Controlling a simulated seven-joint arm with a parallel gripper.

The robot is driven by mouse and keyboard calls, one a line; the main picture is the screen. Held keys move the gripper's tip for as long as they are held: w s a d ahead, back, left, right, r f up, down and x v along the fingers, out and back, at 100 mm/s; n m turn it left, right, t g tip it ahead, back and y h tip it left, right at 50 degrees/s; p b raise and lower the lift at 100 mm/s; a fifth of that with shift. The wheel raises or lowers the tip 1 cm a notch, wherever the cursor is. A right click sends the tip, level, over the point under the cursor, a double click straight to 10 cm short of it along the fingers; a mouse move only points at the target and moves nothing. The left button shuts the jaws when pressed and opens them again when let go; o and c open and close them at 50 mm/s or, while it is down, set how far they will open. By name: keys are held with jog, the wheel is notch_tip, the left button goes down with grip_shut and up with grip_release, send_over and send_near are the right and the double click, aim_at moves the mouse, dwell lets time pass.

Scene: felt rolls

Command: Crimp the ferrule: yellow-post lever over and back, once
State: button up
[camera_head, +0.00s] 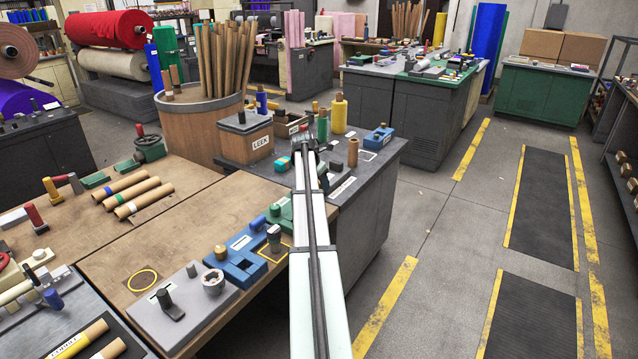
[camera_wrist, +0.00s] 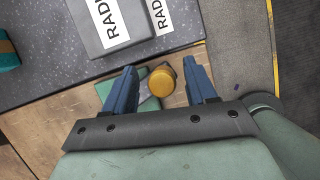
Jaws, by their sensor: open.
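In the wrist view, a round yellow-orange post top (camera_wrist: 161,82) is seen from above. A grey lever arm shows beside it, over a green base (camera_wrist: 107,92). My gripper (camera_wrist: 160,68) is open, with one blue finger on each side of the post and a visible gap to each. I cannot tell how high the fingertips are against the post. In the head view, a green fixture (camera_head: 281,217) sits at the wooden bench's right edge, partly behind my arm. My arm hides the yellow post there. I cannot make out a ferrule.
A grey box labelled "RADI..." (camera_wrist: 93,38) lies just beyond the post on the dark counter (camera_wrist: 40,85). Blue (camera_head: 236,266) and grey (camera_head: 182,303) fixtures stand nearer on the wooden bench (camera_head: 190,235). A teal box (camera_wrist: 7,55) is at far left.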

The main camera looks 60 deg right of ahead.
jog(key=v, duration=1.3)
jog(key=shift+r, duration=0.45)
